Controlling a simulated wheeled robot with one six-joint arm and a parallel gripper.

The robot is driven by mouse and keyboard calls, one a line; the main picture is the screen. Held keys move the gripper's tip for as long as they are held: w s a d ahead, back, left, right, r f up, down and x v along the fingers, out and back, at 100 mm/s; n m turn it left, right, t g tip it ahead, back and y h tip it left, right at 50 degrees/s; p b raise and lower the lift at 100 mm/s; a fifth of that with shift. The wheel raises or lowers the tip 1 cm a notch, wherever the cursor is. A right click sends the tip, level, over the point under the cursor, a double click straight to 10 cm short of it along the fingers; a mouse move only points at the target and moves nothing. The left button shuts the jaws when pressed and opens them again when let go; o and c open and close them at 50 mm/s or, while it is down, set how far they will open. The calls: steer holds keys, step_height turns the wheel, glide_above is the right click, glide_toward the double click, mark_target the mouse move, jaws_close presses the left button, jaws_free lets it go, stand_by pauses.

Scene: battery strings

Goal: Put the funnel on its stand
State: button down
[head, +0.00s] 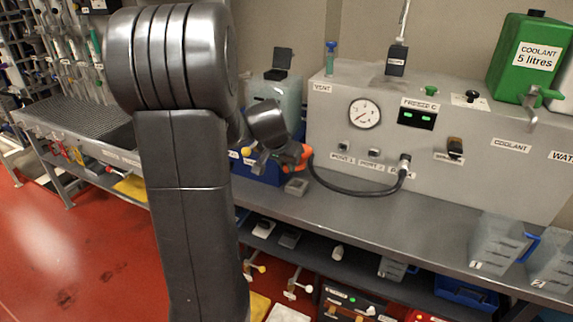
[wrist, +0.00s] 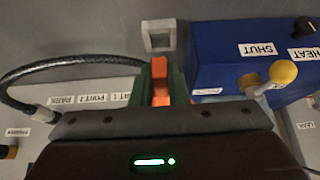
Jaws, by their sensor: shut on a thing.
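My gripper (head: 290,156) is over the bench in front of the grey machine. In the wrist view its green fingers (wrist: 160,85) are shut on an orange piece (wrist: 159,75). The orange piece (head: 301,155) appears to be the end of a black hose (head: 350,191) that runs to the machine's front. I cannot make out a funnel in either view. A small grey block with a square opening (head: 297,187) stands on the bench just below the gripper; it also shows in the wrist view (wrist: 158,36). I cannot tell whether it is the stand.
The grey machine (head: 330,120) carries a gauge (head: 365,113) and a green coolant can (head: 522,60). A blue box (head: 258,170) with a yellow knob (wrist: 283,73) is close to the gripper. Grey jugs (head: 498,245) stand at the right. The bench (head: 400,215) is clear in between.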

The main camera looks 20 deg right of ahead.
steer(key=shift+a+f+b, duration=0.1)
steer(key=shift+b, duration=0.35)
steer(key=shift+f+b, duration=2.15)
steer(key=shift+f, duration=0.05)
steer(key=shift+f+b, duration=1.1)
steer(key=shift+b, duration=0.3)
steer(key=c, duration=1.3)
jaws_free()
steer(key=shift+c, duration=0.2)
steer(key=v, duration=1.4)
